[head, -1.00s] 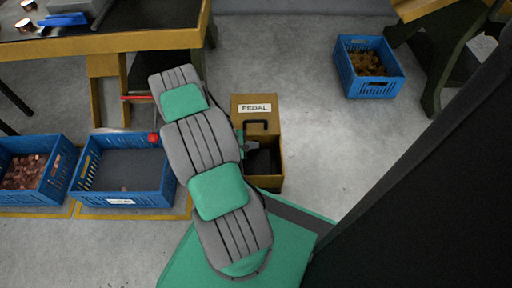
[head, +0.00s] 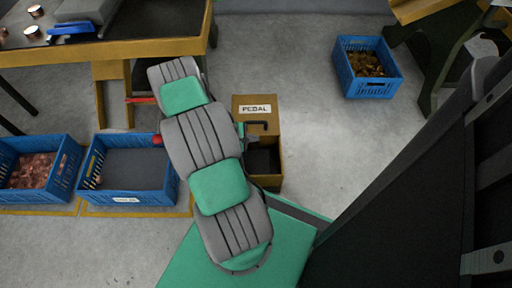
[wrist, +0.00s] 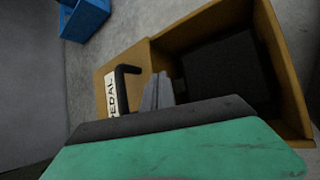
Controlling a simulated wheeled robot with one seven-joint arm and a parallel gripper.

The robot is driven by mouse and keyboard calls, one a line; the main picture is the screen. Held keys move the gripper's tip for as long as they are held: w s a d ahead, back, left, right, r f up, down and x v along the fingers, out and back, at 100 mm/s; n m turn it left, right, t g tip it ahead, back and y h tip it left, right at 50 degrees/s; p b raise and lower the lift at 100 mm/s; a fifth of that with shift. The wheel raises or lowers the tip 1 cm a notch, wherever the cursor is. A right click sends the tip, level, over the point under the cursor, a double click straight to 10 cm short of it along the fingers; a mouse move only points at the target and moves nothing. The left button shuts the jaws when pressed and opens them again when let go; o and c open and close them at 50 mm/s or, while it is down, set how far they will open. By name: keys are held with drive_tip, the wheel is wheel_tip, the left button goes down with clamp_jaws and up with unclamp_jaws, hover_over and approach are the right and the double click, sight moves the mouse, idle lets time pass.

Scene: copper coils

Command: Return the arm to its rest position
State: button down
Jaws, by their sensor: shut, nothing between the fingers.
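My arm (head: 203,137), grey with green bands, reaches away from my green base.
Two blue crates stand at left, one with copper pieces (head: 70,160) and one with a dark, flat floor (head: 125,174). Another blue crate (head: 345,75) stands at back right. A workbench (head: 150,40) edges the upper left. Floor right of the box is clear.

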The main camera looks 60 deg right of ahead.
idle(0.5)
drive_tip(key=w+a+r+m+t+y+p, duration=0.1)
drive_tip(key=w+a+r+p, duration=0.3)
drive_tip(key=r, duration=0.5)
drive_tip(key=w+a+r+m+t+p, duration=0.1)
drive_tip(key=w+a+r+p, duration=0.2)
drive_tip(key=w+r+p, duration=0.5)
drive_tip(key=w+a+r+m+t+y+p, duration=0.1)
drive_tip(key=w+a+r+p, duration=0.2)
drive_tip(key=r, duration=0.8)
drive_tip(key=w+a+r+m+t+y+p, duration=0.1)
drive_tip(key=w+a+r+p, duration=0.25)
drive_tip(key=a+r, duration=0.5)
drive_tip(key=w+a+r+t+y+p, duration=0.15)
drive_tip(key=a+r+p, duration=0.35)
drive_tip(key=r, duration=0.7)
drive_tip(key=s+a+r+y+p, duration=0.1)
drive_tip(key=s+a+r+p, duration=0.1)
drive_tip(key=a+r+p, duration=0.2)
drive_tip(key=s+a+r+t+y+p, duration=0.1)
drive_tip(key=s+a+r+p, duration=0.2)
drive_tip(key=a+r, duration=0.5)
drive_tip(key=s+a+r+t+y+p, duration=0.1)
drive_tip(key=s+a+r+p, duration=0.2)
drive_tip(key=r, duration=0.8)
drive_tip(key=a+p, duration=0.2)
drive_tip(key=a, duration=0.2)
drive_tip(key=shift+r+n+p, duration=0.3)
drive_tip(key=shift+p, duration=0.05)
drive_tip(key=shift+y, duration=0.25)
